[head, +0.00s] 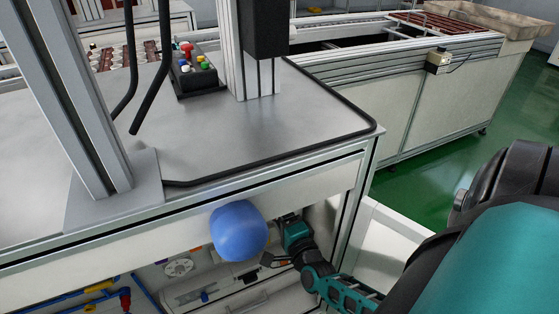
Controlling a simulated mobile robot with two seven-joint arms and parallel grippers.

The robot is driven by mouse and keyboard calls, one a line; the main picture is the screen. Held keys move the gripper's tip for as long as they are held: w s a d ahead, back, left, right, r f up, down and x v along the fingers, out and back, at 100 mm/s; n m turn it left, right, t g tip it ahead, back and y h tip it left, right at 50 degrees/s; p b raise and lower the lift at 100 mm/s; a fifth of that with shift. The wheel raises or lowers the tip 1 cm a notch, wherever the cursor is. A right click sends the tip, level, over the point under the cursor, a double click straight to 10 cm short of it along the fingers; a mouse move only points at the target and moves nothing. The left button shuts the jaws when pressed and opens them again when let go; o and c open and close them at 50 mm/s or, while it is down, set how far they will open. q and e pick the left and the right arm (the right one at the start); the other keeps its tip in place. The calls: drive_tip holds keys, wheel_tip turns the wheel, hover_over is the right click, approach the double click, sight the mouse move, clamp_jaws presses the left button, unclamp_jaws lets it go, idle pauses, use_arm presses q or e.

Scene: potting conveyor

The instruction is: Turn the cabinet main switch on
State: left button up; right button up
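The cabinet (150,240) is the frame under the grey metal tabletop, and its open front shows parts inside. I cannot make out the main switch; it may be hidden or too small to tell. My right gripper (274,240), on a teal arm, is at the cabinet front, beneath the table's edge beside a smooth blue rounded object (238,230). This object hides part of the cabinet front and perhaps part of the gripper. Whether the fingers are apart or closed is too small to tell. My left gripper is not in view.
A box with coloured buttons (195,73) stands on the tabletop (220,140) near metal posts. Blue tubing and red fittings (124,300) show inside the cabinet at lower left. A conveyor (400,80) stands behind. Green floor (425,185) is open at the right.

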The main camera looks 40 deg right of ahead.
idle(0.5)
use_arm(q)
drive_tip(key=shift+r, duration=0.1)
use_arm(e)
drive_tip(key=o, duration=0.8)
drive_tip(key=shift+c, duration=0.2)
use_arm(q)
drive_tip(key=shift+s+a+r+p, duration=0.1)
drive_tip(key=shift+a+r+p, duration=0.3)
drive_tip(key=shift+p, duration=0.75)
use_arm(e)
drive_tip(key=v, duration=1.3)
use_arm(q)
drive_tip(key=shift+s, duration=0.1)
use_arm(e)
drive_tip(key=shift+s, duration=0.1)
